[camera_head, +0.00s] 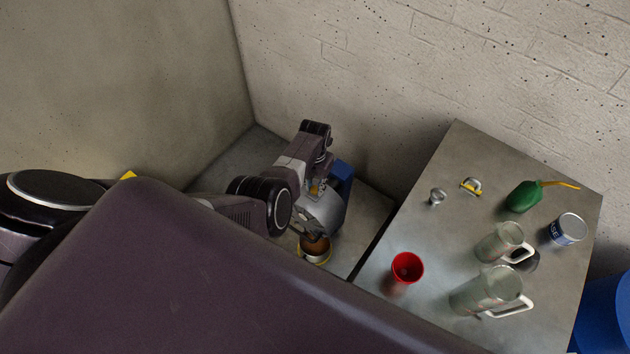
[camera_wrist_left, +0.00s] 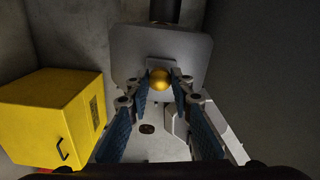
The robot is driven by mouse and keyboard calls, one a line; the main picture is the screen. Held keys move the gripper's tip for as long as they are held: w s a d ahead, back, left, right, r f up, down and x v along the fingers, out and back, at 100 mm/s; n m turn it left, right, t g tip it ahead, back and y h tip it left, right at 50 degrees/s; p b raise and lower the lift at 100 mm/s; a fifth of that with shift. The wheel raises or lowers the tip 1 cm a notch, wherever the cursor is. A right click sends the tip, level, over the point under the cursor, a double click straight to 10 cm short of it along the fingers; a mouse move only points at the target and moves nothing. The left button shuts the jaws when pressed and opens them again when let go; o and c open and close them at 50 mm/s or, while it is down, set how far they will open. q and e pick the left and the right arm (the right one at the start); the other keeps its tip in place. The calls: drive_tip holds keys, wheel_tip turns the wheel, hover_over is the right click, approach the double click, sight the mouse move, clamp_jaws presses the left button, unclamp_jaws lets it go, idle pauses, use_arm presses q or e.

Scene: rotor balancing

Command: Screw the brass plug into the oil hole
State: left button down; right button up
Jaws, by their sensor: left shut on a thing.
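My left gripper (camera_head: 314,186) reaches down at the grey and blue machine (camera_head: 322,214) in the back corner. In the left wrist view the gripper (camera_wrist_left: 160,84) has its fingertips closed around the round brass plug (camera_wrist_left: 160,78). The plug is in front of the grey machine housing (camera_wrist_left: 135,62). The oil hole is not visible; I cannot tell whether the plug touches the housing or sits in a hole. My right gripper is not in view.
A yellow box (camera_wrist_left: 45,112) stands left in the wrist view. An open can (camera_head: 314,251) sits below the machine. The metal table (camera_head: 455,160) holds a red cup (camera_head: 407,267), two jugs (camera_head: 485,290), a green oil can (camera_head: 524,196) and a labelled tin (camera_head: 568,229).

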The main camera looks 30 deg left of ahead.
use_arm(q)
drive_tip(key=shift+f+b, duration=0.35)
idle(0.3)
drive_tip(key=m, duration=0.7)
drive_tip(key=shift+p, duration=0.3)
drive_tip(key=m, duration=0.3)
drive_tip(key=shift+m, duration=0.4)
drive_tip(key=m, duration=0.7)
drive_tip(key=shift+m, duration=0.3)
